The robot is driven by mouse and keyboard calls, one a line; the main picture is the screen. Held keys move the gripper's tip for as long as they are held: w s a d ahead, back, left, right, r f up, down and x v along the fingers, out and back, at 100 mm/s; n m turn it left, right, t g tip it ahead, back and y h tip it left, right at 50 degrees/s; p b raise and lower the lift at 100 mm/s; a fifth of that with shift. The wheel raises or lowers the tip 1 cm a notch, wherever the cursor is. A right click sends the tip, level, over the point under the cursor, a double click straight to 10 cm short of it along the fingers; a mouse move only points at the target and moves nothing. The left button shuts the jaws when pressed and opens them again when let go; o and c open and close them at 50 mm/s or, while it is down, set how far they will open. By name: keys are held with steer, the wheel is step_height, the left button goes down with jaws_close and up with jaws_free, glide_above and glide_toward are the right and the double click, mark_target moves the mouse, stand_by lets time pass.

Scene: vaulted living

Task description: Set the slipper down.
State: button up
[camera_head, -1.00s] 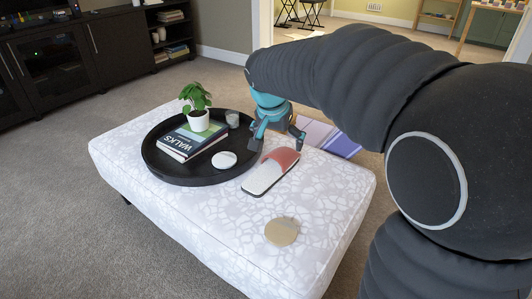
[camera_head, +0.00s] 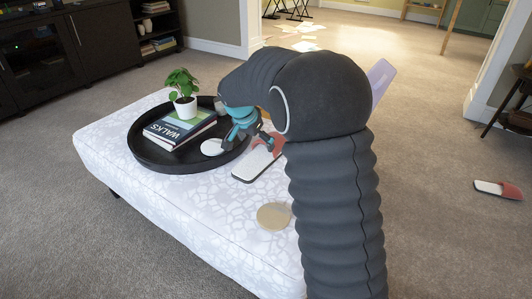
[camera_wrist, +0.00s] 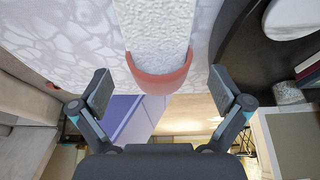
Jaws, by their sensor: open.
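A slipper (camera_head: 252,166) with a white sole and a pinkish-red toe strap lies flat on the pale patterned ottoman (camera_head: 195,213), to the right of the black tray. My gripper (camera_head: 247,143) is above the ottoman beside the tray and covers part of the slipper. In the wrist view the slipper (camera_wrist: 155,45) lies between and beyond the spread, empty fingers of my gripper (camera_wrist: 160,90), with its red strap end nearest me. A second similar slipper (camera_head: 498,189) lies on the carpet at the right.
The round black tray (camera_head: 140,150) holds a book (camera_head: 178,130), a potted plant (camera_head: 184,90) and a white disc (camera_head: 212,147). A tan disc (camera_head: 273,216) lies on the ottoman's front part. Carpet (camera_head: 440,235) is open at the right. A dark cabinet (camera_head: 100,45) stands behind.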

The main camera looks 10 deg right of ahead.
mark_target(263, 153)
steer(key=shift+d+b+x, duration=0.2)
steer(key=shift+b+x, duration=0.2)
steer(key=shift+x, duration=2.85)
steer(key=shift+r, duration=0.15)
steer(key=shift+c, duration=0.3)
steer(key=c, duration=0.9)
steer(key=shift+r, duration=0.1)
